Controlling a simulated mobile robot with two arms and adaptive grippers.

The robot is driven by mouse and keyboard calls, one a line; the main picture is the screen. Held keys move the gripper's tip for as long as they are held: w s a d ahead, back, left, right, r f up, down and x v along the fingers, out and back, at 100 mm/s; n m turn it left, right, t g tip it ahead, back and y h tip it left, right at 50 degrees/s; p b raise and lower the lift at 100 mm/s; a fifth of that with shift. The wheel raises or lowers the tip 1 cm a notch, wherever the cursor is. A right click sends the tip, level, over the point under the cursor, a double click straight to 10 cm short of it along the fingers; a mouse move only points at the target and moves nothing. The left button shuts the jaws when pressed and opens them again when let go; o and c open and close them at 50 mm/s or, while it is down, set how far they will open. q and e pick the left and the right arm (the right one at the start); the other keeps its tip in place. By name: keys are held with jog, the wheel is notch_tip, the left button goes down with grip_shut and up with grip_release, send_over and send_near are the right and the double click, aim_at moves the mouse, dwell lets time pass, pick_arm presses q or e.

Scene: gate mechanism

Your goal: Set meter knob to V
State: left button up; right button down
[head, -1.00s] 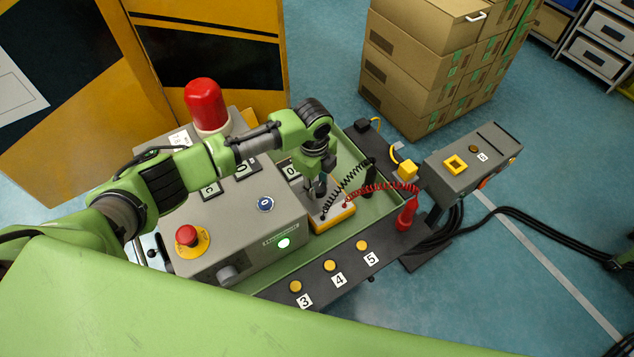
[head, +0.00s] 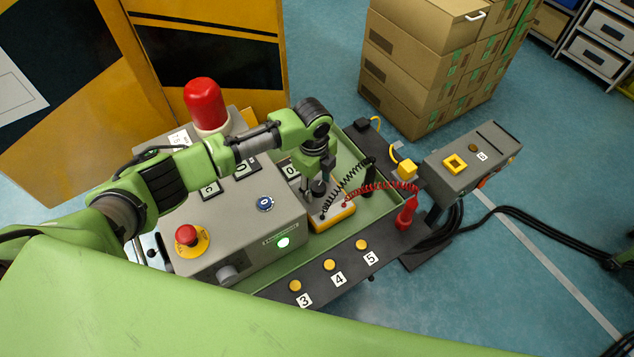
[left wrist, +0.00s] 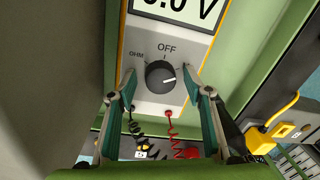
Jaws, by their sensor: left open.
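The meter is a yellow-edged multimeter (head: 341,213) in the green tray, partly hidden under my left gripper (head: 322,188) in the head view. In the left wrist view its dark round knob (left wrist: 160,77) sits below the OFF mark, with OHM at upper left. The knob's white mark points right, and the display (left wrist: 180,10) reads "0.0 V", cut by the top edge. My left gripper (left wrist: 159,79) is open, its fingertips on either side of the knob. Contact cannot be told. The right finger covers the dial's right-hand label area. My right gripper is not in view.
Black and red coiled leads run from the meter to a black probe (head: 369,180) and a red probe (head: 406,213). A grey control box (head: 230,225) with a red button stands left of the meter. Numbered yellow buttons (head: 330,265) line the front edge.

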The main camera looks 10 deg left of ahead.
aim_at(315, 188)
pick_arm(q)
jog(key=shift+r, duration=0.15)
notch_tip(315, 188, up, 12)
jog(key=shift+s+a, duration=0.2)
jog(key=shift+s, duration=0.15)
jog(key=shift+f, duration=0.2)
